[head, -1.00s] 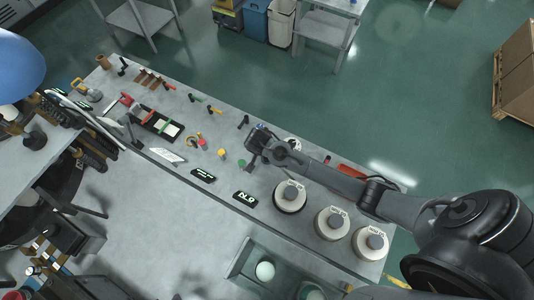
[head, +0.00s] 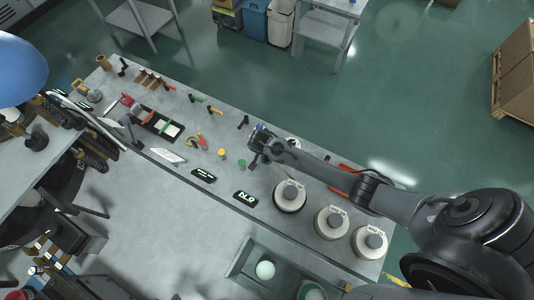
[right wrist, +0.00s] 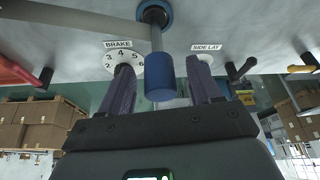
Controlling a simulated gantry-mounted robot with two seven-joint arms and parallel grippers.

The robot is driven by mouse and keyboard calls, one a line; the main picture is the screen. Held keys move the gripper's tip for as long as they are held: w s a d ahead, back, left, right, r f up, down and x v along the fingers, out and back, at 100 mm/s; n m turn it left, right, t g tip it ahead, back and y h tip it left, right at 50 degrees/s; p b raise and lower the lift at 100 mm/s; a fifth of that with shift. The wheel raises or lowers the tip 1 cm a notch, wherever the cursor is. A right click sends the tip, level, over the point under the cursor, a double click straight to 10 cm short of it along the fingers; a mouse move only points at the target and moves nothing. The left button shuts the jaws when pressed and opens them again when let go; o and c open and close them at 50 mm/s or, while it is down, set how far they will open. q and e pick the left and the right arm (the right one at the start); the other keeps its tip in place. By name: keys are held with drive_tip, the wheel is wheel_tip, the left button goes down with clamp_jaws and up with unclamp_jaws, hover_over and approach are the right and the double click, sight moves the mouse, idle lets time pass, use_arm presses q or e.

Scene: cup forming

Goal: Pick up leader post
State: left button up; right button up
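A grey post with a blue cylindrical end (right wrist: 160,78), which looks like the leader post, shows in the right wrist view. Its far end meets a round blue piece on the grey surface. My right gripper (right wrist: 162,90) is open, with one dark finger on each side of the blue end. A gap shows between the blue end and each finger. In the head view my right gripper (head: 256,156) is over the middle of the bench, near a small blue spot (head: 262,127), and covers much of this area.
The right wrist view shows a BRAKE dial (right wrist: 124,57) and a SIDE LAY label (right wrist: 206,48). In the head view, white round knobs (head: 290,195) stand to the right on the bench (head: 225,185). Small coloured handles and a yellow knob (head: 222,153) lie left of the gripper.

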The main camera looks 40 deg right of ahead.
clamp_jaws()
idle(0.5)
drive_tip(key=shift+r, duration=0.15)
